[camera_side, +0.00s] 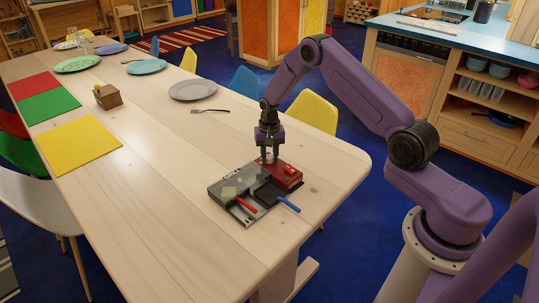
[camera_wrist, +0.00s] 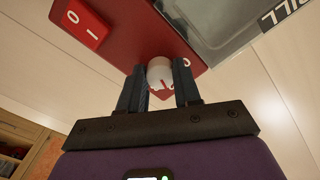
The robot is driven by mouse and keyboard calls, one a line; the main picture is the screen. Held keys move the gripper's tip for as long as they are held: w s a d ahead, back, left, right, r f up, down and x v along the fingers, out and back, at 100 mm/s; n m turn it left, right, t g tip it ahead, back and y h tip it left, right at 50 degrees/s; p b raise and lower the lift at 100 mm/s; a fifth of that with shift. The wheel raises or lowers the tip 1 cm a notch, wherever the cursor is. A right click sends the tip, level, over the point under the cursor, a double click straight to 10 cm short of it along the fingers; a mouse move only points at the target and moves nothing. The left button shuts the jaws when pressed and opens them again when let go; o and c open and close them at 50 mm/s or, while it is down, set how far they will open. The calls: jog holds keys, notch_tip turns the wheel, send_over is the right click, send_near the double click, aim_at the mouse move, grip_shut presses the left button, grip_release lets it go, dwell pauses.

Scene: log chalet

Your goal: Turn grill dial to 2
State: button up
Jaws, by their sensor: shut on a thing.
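The grill (camera_side: 240,197) stands near the right end of the long wooden table, with a dark, see-through section and a red control end (camera_side: 288,178). My gripper (camera_side: 268,156) reaches down from above onto the red end. In the wrist view my gripper (camera_wrist: 160,90) is shut on the round white dial (camera_wrist: 159,73), one finger on each side. A red mark shows on the dial. The numbers around it are mostly hidden by the fingers, so I cannot tell its setting. A red rocker switch (camera_wrist: 81,22) marked 0 and 1 sits beside it.
A red handle (camera_side: 246,204) and a blue handle (camera_side: 288,204) stick out from the grill's front. A grey plate (camera_side: 193,89), a fork (camera_side: 210,110), a small wooden box (camera_side: 107,96) and a yellow mat (camera_side: 74,146) lie farther off. The table in front of the grill is clear.

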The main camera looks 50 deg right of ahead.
aim_at(269, 157)
jog(key=o, duration=1.1)
jog(key=shift+c, duration=0.2)
jog(key=shift+r, duration=0.15)
notch_tip(269, 157, up, 17)
jog(key=shift+r, duration=0.15)
jog(key=s+a+r+n, duration=0.3)
jog(key=s+a+n, duration=0.2)
jog(key=s+a, duration=0.3)
jog(key=s+a+r+n, duration=0.4)
jog(key=s+a, duration=0.3)
jog(key=a, duration=0.2)
jog(key=s+d+n, duration=0.2)
jog(key=s+n, duration=0.9)
jog(key=s, duration=1.4)
jog(key=shift+s, duration=0.25)
